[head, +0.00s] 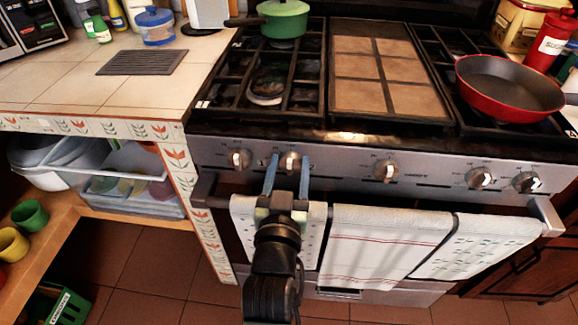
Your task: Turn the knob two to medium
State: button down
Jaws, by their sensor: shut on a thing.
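The stove's front panel (340,160) carries a row of round metallic knobs. The second knob from the left (290,161) sits between the two blue fingers of my gripper (288,162). The gripper reaches up from below, in front of the oven handle, and its fingers are shut on this knob. The fingers hide the knob's sides, and its setting is too small to read. The first knob (239,159) is just left of the gripper. The middle knob (386,170) and two more knobs (479,178) are to the right.
Towels (385,240) hang over the oven handle (548,215) below the knobs. A green pot (284,20) and a red pan (510,88) stand on the stove. A tiled counter (60,85) is at left, above a shelf with plastic containers (130,190). The tiled floor (150,260) shows below.

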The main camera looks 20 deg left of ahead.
jog(key=n+p, duration=0.1)
jog(key=n, duration=0.1)
jog(key=n+p, duration=0.1)
jog(key=shift+a+r+n, duration=0.1)
jog(key=shift+a+n, duration=0.1)
jog(key=shift+n, duration=0.2)
jog(key=n+p, duration=0.1)
jog(key=n, duration=0.1)
jog(key=n+p, duration=0.1)
jog(key=n, duration=0.1)
jog(key=shift+s+a+f+n, duration=0.1)
jog(key=shift+a+f+n, duration=0.1)
jog(key=shift+n, duration=0.1)
jog(key=n, duration=0.1)
jog(key=n+p, duration=0.1)
jog(key=n, duration=0.3)
jog(key=shift+a+f+p, duration=0.15)
jog(key=shift+f+p, duration=0.1)
jog(key=shift+p, duration=0.05)
jog(key=shift+f+n, duration=0.15)
jog(key=shift+n, duration=0.9)
jog(key=shift+f+n, duration=0.1)
jog(key=shift+n, duration=0.95)
jog(key=shift+p, duration=0.3)
jog(key=shift+c, duration=1.2)
grip_release()
